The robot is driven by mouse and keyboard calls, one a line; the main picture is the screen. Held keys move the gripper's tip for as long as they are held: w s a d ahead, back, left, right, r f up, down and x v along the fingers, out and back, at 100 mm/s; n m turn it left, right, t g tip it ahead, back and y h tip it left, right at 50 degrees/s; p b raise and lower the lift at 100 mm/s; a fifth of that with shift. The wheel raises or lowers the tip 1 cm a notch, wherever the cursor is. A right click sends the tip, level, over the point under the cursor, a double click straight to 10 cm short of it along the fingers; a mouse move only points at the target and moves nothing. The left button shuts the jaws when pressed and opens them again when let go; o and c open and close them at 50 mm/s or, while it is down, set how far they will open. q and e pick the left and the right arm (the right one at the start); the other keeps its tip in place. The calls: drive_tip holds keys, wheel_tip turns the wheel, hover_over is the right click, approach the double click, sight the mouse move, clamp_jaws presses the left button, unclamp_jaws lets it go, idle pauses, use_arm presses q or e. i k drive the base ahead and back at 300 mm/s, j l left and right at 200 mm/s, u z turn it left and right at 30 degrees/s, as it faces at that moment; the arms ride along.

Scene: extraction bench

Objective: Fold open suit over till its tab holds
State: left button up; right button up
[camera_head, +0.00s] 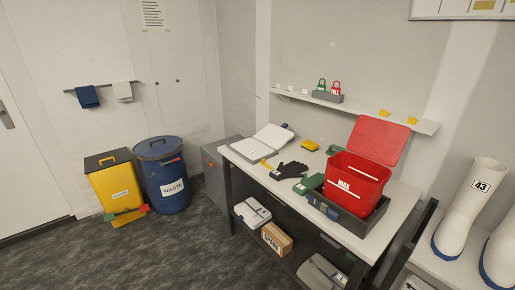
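A white thing, which I take to be the open suit (254,149), lies spread at the far left end of the bench (345,230). One white panel (273,136) of it lies toward the wall, beside the flatter part. A small yellow strip (267,164), possibly its tab, shows at its front right edge. The strip is too small to tell whether it is fastened. Neither of my grippers is in view.
A black glove (289,170), a yellow item (310,145) and green items (309,184) lie right of the suit. A red open-lidded box (356,177) stands in a dark tray (342,215). A wall shelf (365,108) runs behind. Blue (166,190) and yellow (113,187) bins stand left.

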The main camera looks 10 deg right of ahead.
sight(275, 137)
drive_tip(key=i+l, duration=0.7)
drive_tip(key=l+u, duration=0.05)
drive_tip(key=l, duration=0.05)
